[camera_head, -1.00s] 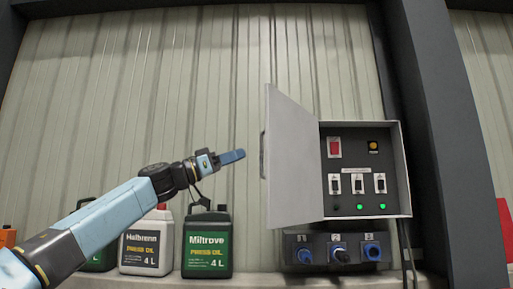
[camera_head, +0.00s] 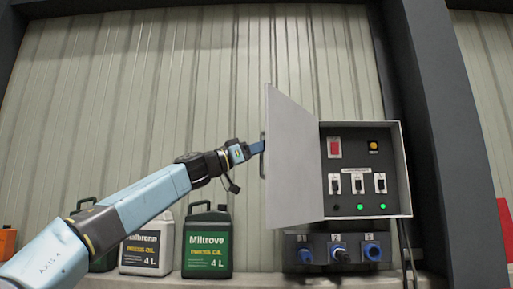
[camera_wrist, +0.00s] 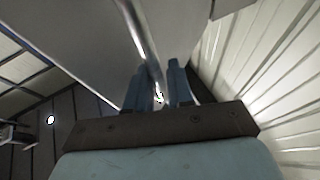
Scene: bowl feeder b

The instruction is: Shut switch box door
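The switch box (camera_head: 404,165) hangs on the wall with its grey door (camera_head: 292,165) swung wide open to the left. The door has a bar handle (camera_head: 262,170) at its free left edge. My gripper (camera_head: 259,147) is at the upper part of this handle. In the wrist view my gripper (camera_wrist: 158,88) has its two blue fingers apart, with the metal handle bar (camera_wrist: 141,38) running between them. A gap shows between bar and fingers, so the bar does not look clamped. The door's pale face (camera_wrist: 75,35) fills the upper left there.
Blue sockets (camera_head: 338,252) sit below the box, with cables at their right. A dark post (camera_head: 432,130) stands right of the box. Oil canisters (camera_head: 207,245) stand on the ledge below my arm. The wall left of the door is clear.

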